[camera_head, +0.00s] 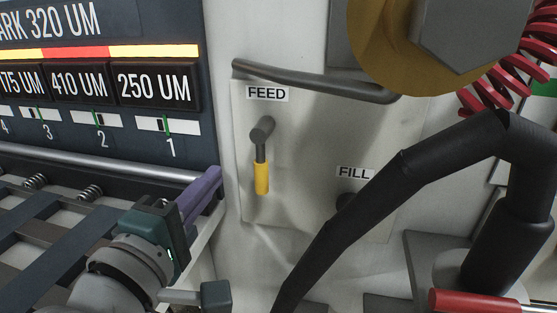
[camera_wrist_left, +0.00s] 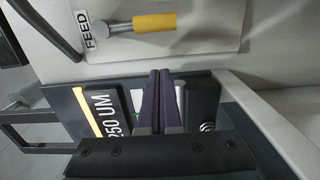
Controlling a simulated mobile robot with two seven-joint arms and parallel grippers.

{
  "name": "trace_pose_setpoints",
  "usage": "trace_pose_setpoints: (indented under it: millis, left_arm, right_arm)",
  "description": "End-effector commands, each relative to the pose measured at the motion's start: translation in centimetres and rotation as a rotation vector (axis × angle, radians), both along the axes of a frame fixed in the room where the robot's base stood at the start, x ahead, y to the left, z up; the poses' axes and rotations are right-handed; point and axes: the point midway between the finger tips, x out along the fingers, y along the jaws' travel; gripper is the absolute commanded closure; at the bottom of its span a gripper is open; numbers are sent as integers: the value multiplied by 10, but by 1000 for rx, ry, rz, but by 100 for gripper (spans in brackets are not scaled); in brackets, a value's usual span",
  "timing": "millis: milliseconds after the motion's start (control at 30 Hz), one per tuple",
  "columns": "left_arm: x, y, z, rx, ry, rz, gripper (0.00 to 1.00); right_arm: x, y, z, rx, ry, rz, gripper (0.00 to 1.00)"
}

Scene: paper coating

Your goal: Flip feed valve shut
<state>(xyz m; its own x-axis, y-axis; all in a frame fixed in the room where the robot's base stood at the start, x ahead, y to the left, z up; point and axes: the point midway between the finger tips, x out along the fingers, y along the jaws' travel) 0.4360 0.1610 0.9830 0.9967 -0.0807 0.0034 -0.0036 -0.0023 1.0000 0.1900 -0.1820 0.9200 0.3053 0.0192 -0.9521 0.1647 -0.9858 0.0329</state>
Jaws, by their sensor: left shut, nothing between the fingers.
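The feed valve (camera_head: 262,178) is a grey pivot with a yellow-sleeved lever on a pale panel, under a FEED label (camera_head: 267,93). Its lever hangs straight down in the head view. In the left wrist view the lever (camera_wrist_left: 158,21) lies across the top, beyond my fingers. My left gripper (camera_head: 210,182) has purple fingers pressed together with nothing between them. It is left of and slightly below the lever, apart from it. In the left wrist view the shut fingers (camera_wrist_left: 160,73) point up toward the panel. My right gripper is not in view.
A thick black bent pipe (camera_head: 405,165) crosses in front of the panel's right side and partly hides the knob by the FILL label (camera_head: 354,172). A dark bar (camera_head: 315,80) runs above the feed valve. A thickness display board (camera_head: 85,85) stands left.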

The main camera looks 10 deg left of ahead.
Motion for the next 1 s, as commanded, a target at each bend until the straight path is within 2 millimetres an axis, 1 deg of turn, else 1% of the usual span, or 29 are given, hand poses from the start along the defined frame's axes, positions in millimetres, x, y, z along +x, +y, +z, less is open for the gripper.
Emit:
trace_pose_setpoints:
  millis: [33,100,200,300,700,1000]
  left_arm:
    - [0,-12,0,-9,4,-1,100]
    - [1,-21,0,-8,4,-2,100]
    - [2,-30,0,-5,3,-1,100]
    - [3,-35,-1,-3,4,-2,100]
    - [3,-36,-1,-3,3,-2,100]
    - [3,-31,-2,-54,4,-2,100]
  right_arm:
    - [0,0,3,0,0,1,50]
    - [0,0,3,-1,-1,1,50]
    - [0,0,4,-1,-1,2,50]
    - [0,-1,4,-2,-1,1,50]
    - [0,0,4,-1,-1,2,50]
    - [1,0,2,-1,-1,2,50]
